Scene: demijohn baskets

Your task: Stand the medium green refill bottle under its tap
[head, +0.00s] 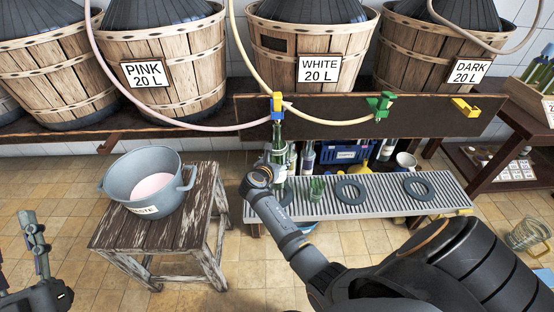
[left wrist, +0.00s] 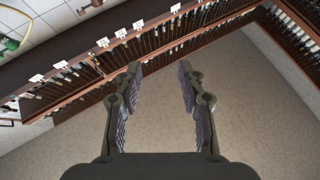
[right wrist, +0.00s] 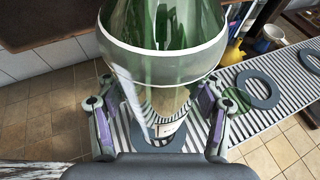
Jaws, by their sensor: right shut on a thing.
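My right gripper (right wrist: 158,115) is shut on a green glass bottle (right wrist: 165,25) with a pale label. In the head view the bottle (head: 279,135) is upright, its neck just below the blue and yellow tap (head: 277,103). A dark ring (right wrist: 146,136) lies under or behind its base; I cannot tell whether the base touches it. A green tap (head: 380,104) and a yellow tap (head: 466,107) sit further right on the board. My left gripper (left wrist: 158,95) is open and empty, away at the lower left of the head view (head: 32,230).
A grey waste pot (head: 128,185) stands on a wooden stool (head: 165,232). Labelled baskets (head: 160,60) stand behind; hoses hang in front.

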